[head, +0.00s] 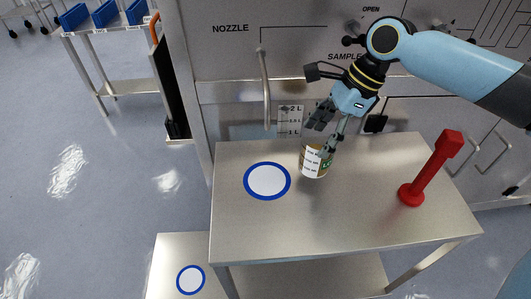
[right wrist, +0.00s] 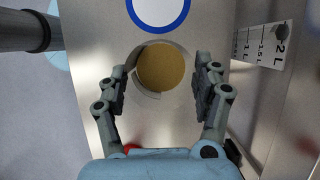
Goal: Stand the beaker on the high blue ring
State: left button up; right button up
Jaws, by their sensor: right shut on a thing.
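The beaker (head: 313,163) is clear with a white label and holds brown liquid. It is upright over the back middle of the steel table, right of the high blue ring (head: 248,181); I cannot tell whether its base touches the top. In the right wrist view the beaker (right wrist: 163,68) lies between the fingers, seen from above. My right gripper (head: 321,139) is shut on the beaker from above right. The high ring shows at the top of the wrist view (right wrist: 158,27), bare and white inside. My left gripper is out of view.
A lower blue ring (head: 190,280) lies on a low platform (head: 170,250) at front left. A red post (head: 425,170) stands on the table's right. A vertical pipe (head: 265,90) and a volume scale (head: 290,121) are behind the table. The table's front is clear.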

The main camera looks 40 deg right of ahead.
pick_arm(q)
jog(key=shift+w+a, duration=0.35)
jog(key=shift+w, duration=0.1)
pick_arm(e)
jog(key=w+a+f, duration=0.3)
jog(key=w+a, duration=0.2)
jog(key=a, duration=0.4)
jog(key=shift+w+a+f, duration=0.2)
jog(key=shift+w+f, duration=0.05)
jog(key=shift+f, duration=0.05)
jog(key=o, duration=1.4)
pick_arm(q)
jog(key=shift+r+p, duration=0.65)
pick_arm(e)
jog(key=v, duration=1.2)
jog(key=shift+a, duration=0.1)
